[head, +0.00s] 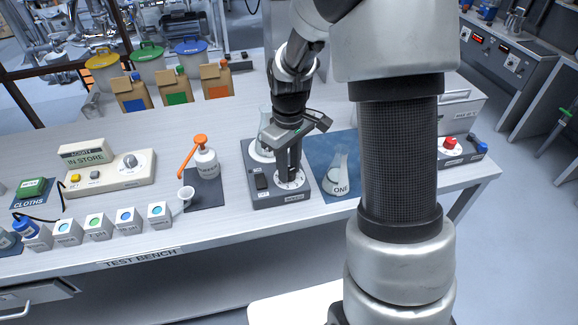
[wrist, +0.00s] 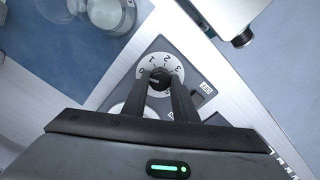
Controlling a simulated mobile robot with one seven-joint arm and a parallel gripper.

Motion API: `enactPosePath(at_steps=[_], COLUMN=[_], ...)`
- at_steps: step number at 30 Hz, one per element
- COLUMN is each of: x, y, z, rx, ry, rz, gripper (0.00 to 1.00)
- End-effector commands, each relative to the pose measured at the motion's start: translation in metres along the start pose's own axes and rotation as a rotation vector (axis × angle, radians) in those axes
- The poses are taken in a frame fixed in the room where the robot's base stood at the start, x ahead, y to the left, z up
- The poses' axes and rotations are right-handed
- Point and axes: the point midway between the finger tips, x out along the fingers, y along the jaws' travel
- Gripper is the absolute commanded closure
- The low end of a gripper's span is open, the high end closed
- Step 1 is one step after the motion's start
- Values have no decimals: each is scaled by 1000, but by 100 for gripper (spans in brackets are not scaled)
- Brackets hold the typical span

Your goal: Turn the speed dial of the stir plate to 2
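The stir plate (head: 262,190) is a dark grey box on the bench, with a white round speed dial (head: 291,181) at its front right. In the wrist view, the dial (wrist: 168,65) shows 0, 1, 2 and 3 around a black knob (wrist: 159,77). A small pale mark on the knob seems to lie on the side of the 0. My gripper (head: 292,174) points down over the dial. In the wrist view, the fingertips (wrist: 160,88) are apart, one on each side of the knob; whether they press on it is not clear.
A flask (head: 264,138) stands on the rear of the stir plate. A flask marked ONE (head: 339,178) stands close on the right, on a blue mat (head: 323,148). A white bottle with an orange top (head: 206,162) stands to the left. The bench front edge is near.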

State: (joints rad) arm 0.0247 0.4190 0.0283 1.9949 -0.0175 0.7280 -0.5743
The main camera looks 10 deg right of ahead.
Motion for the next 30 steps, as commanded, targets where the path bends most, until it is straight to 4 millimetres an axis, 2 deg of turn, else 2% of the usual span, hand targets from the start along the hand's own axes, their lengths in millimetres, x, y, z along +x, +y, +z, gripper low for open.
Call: enactPosePath(at_steps=[3, 14, 30], x=[0, 0, -1], y=[0, 0, 1], z=[0, 0, 0], rx=[0, 72, 526], ry=[0, 0, 0], rz=[0, 0, 1], gripper=[96, 96, 96])
